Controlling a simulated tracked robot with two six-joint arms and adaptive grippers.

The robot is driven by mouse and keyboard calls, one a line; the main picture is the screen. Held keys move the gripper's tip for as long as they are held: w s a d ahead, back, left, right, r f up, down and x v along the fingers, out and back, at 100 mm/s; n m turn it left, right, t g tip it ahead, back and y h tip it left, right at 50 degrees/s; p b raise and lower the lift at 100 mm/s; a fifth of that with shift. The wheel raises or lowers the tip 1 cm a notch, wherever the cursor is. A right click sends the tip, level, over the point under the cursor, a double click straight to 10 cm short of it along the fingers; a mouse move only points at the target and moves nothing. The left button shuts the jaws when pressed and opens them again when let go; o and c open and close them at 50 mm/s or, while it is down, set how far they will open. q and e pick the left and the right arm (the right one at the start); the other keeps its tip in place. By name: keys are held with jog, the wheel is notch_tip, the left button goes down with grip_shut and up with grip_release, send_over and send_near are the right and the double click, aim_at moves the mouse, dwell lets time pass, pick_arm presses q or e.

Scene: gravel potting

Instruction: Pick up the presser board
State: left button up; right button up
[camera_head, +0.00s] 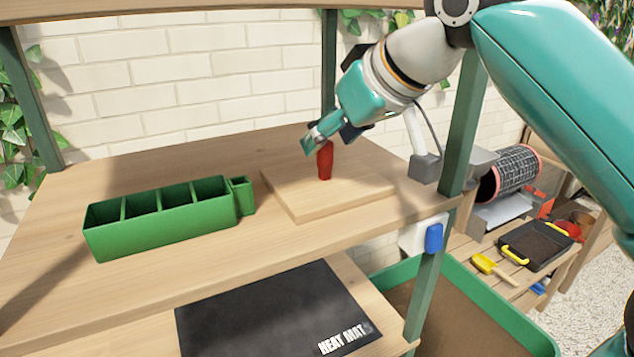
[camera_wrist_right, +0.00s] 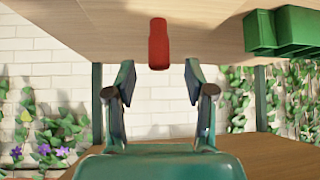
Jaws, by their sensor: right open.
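The presser board (camera_head: 300,197) is a flat wooden board with an upright red handle (camera_head: 325,163). It lies on the upper wooden shelf, right of the green divided box. My right gripper (camera_head: 316,143) is at the handle's upper end in the head view and hides part of its top. In the right wrist view the red handle (camera_wrist_right: 158,45) shows ahead of the open fingers (camera_wrist_right: 158,80), roughly between them and with clear space on both sides. I cannot tell whether the fingertips reach past the handle's end. My left gripper is not in view.
The green divided box (camera_head: 165,218) stands left on the shelf (camera_head: 60,285). A black heat mat (camera_head: 265,315) lies on the lower level. A green post (camera_head: 463,125) rises at the shelf's right end. A black tray (camera_head: 535,247) and yellow scoop (camera_head: 490,268) are farther right.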

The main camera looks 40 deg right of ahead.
aim_at(325, 164)
jog(key=x, duration=0.3)
jog(key=shift+w+f, duration=0.15)
jog(key=shift+c, duration=0.2)
grip_shut()
